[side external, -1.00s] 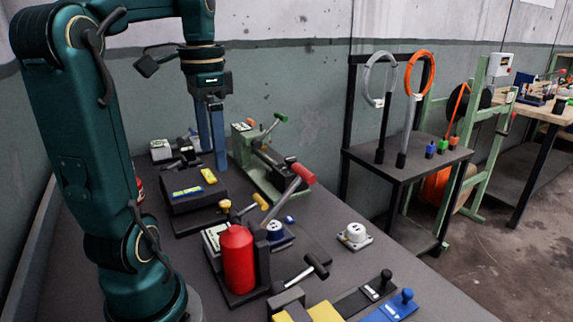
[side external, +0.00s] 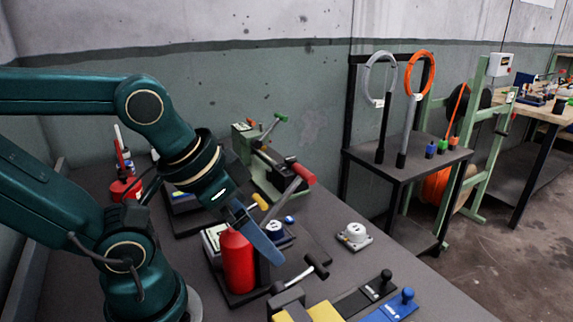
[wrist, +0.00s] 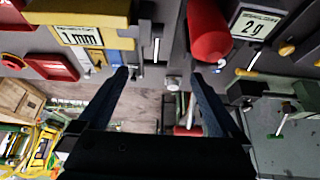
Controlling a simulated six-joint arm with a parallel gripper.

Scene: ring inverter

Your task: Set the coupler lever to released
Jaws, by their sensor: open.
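No lever carries a readable coupler name, so I cannot tell which is the coupler lever. A lever with a red grip (side external: 303,173) slants up behind a red cylinder (side external: 237,262). A black-handled lever (side external: 316,265) leans up to the right of the cylinder. A green-handled lever (side external: 281,116) is on the green machine at the back. My gripper (side external: 268,248) is tilted down across the top right of the cylinder. In the wrist view my gripper (wrist: 160,79) has its blue fingers wide apart with nothing held. The red cylinder also shows there (wrist: 208,35).
A white round socket (side external: 354,236) sits right of the cylinder. Blue (side external: 393,308) and black (side external: 368,293) slides lie at the front. The wrist view shows a "1 mm" label (wrist: 80,38) and a "2 g" label (wrist: 254,24). Bare tabletop lies between socket and slides.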

